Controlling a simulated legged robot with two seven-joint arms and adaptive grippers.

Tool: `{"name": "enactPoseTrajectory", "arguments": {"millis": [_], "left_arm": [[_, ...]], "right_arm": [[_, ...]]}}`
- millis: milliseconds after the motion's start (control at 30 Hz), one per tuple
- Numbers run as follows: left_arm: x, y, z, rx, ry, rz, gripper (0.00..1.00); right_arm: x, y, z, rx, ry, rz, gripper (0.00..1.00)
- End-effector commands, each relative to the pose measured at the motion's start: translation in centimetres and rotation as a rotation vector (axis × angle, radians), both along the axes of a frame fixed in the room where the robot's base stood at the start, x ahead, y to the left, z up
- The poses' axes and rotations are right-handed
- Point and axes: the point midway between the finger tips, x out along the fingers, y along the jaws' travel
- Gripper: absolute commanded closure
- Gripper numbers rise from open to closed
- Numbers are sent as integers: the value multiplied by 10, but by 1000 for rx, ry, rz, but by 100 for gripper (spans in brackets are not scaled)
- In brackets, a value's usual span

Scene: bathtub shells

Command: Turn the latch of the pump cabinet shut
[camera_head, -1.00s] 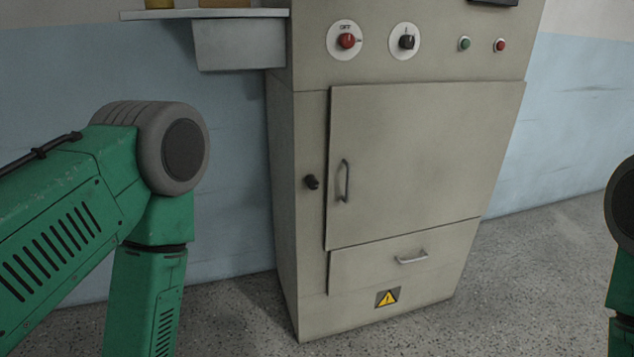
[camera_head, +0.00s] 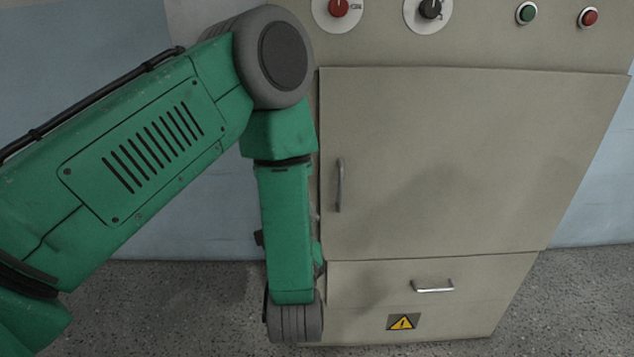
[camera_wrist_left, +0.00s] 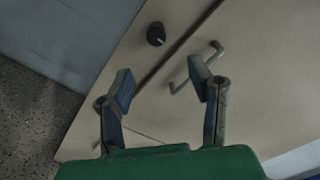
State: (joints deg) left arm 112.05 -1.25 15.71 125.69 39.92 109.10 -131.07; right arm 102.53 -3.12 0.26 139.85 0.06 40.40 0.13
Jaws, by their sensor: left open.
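The beige pump cabinet (camera_head: 470,160) stands ahead of me, its door flush in the front with a metal bar handle (camera_head: 339,185). The latch is a small black knob (camera_wrist_left: 156,34) on the cabinet front beside the door's edge in the left wrist view. In the head view my left arm hides it. My left gripper (camera_wrist_left: 162,84) is open and empty, its two blue-padded fingers pointing at the cabinet, with the knob beyond the tips and slightly left of their middle. The door handle (camera_wrist_left: 197,68) lies behind the right finger. My right gripper is not in view.
A red knob (camera_head: 338,7), a black knob (camera_head: 430,9), a green button (camera_head: 526,13) and a red button (camera_head: 589,17) sit on the panel above the door. A drawer handle (camera_head: 433,286) and a yellow warning label (camera_head: 403,322) are below. Speckled floor is clear at left.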

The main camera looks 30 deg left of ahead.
Motion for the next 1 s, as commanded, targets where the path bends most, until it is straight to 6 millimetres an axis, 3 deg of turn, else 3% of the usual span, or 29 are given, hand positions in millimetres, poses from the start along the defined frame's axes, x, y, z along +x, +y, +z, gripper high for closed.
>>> {"name": "enactPoseTrajectory", "arguments": {"millis": [600,1000], "left_arm": [[98,56,0,1,-2,1,52],[114,68,0,0,2,-1,52]], "right_arm": [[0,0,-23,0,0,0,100],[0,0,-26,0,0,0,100]]}}
